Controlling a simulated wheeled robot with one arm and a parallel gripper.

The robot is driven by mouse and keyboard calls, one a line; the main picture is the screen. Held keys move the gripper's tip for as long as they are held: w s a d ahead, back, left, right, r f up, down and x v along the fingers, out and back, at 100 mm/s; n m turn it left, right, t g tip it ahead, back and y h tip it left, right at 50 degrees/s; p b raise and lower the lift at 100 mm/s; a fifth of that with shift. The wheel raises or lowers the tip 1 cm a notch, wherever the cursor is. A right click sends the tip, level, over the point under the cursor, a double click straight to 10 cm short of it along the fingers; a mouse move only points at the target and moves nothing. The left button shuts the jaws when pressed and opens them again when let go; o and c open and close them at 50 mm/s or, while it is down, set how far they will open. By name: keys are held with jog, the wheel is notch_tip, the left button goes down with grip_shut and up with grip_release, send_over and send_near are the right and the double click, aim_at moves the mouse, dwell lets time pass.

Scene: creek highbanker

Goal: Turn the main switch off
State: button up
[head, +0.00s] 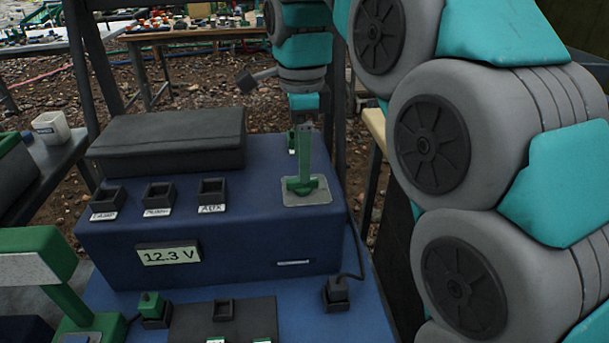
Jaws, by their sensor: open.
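A green lever switch (304,168), which looks like the main switch, stands upright on a light grey plate (318,192) at the right of the blue box's top (265,235). My gripper (299,137) comes down from above at the lever's upper end. It is open. One finger shows just left of the lever's top; the other is hard to make out against it. I cannot tell whether a finger touches the lever. A display (168,254) on the box front reads 12.3 V.
A dark lidded case (170,138) lies on the box behind several small black labelled sockets (212,190). A black plug with a cable (336,292) sits at the front right. My arm fills the right side.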

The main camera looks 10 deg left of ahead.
aim_at(302, 185)
jog(key=shift+f, duration=2.25)
jog(key=shift+c, duration=0.2)
grip_shut()
